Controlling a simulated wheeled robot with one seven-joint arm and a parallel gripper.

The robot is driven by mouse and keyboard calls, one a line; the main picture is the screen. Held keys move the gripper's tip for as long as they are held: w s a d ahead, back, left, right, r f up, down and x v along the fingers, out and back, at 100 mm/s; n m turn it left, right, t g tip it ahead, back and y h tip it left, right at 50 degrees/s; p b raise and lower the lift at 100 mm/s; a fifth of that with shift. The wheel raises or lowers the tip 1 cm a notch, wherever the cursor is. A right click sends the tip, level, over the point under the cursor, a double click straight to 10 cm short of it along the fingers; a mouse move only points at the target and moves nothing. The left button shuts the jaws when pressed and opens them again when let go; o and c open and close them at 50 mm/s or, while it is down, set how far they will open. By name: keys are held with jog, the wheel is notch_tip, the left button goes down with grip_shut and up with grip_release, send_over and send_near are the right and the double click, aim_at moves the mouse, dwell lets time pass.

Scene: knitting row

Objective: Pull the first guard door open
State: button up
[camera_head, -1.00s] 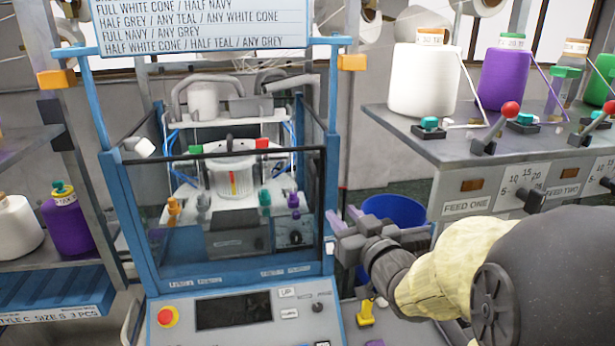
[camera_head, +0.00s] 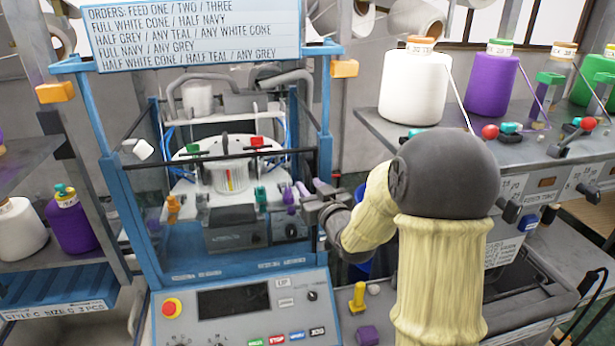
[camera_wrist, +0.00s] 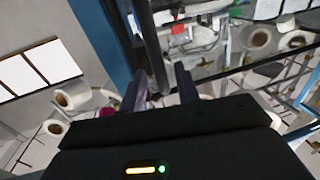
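The guard door (camera_head: 222,157) is a clear panel with a black top bar on the front of the blue-framed knitting machine (camera_head: 99,110). It appears closed across the front opening. My gripper (camera_head: 308,187) is at the door's right edge, beside the blue right post. In the wrist view my gripper (camera_wrist: 158,88) has its two fingers apart. A dark upright bar (camera_wrist: 148,45) runs down into the gap between them. It looks like the door's edge or handle, and I see space beside it. I cannot tell whether a finger touches it. My wrist hides part of the lower right corner.
The control panel (camera_head: 236,304), with a red button (camera_head: 172,308), sits below the door. A grey feed shelf (camera_head: 450,148) with a white cone (camera_head: 414,88) and a purple cone (camera_head: 493,84) stands to the right. A yellow knob (camera_head: 357,297) stands below my wrist.

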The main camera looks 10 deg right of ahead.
jog(key=shift+w+a+p, duration=0.25)
jog(key=shift+w+p, duration=0.1)
jog(key=shift+w, duration=0.9)
grip_shut()
